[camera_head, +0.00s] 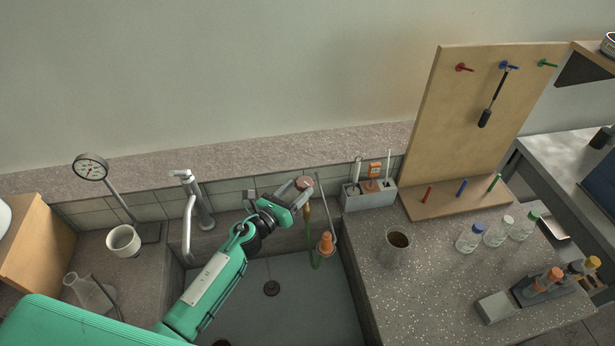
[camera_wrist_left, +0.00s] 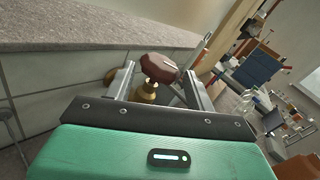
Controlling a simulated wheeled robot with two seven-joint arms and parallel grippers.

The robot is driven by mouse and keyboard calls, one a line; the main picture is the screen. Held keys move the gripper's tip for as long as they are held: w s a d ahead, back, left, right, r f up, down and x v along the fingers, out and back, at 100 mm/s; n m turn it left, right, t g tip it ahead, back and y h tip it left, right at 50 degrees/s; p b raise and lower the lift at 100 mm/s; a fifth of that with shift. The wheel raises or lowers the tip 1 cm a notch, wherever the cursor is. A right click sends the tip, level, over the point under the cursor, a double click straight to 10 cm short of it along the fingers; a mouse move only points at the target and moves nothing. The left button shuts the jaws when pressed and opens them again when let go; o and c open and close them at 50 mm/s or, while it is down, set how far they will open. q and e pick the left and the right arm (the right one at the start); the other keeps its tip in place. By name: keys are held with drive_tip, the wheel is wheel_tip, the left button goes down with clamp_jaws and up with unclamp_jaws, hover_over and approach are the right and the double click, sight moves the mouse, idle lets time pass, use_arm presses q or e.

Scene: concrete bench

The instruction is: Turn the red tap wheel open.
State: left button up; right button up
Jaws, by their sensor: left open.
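The red tap wheel (camera_head: 304,183) sits on a brass tap at the back wall of the sink. In the left wrist view the wheel (camera_wrist_left: 160,68) looks dark red and lobed, with its brass stem (camera_wrist_left: 147,92) below it. My left gripper (camera_head: 294,192) is at the tap. In the left wrist view its open fingers (camera_wrist_left: 160,82) stand on either side of the wheel and stem. I cannot tell whether either finger touches the wheel. The gripper partly hides the tap in the head view. My right gripper is not in view.
A grey faucet (camera_head: 190,215) stands left of my left arm. A grey holder (camera_head: 368,197) and a brown-filled beaker (camera_head: 395,247) stand farther right. The sink floor (camera_head: 310,300) is mostly clear.

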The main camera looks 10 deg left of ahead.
sight(308, 178)
use_arm(q)
drive_tip(key=shift+p+x, duration=0.3)
drive_tip(key=shift+x, duration=2.45)
drive_tip(key=shift+c, duration=0.2)
drive_tip(key=c, duration=0.7)
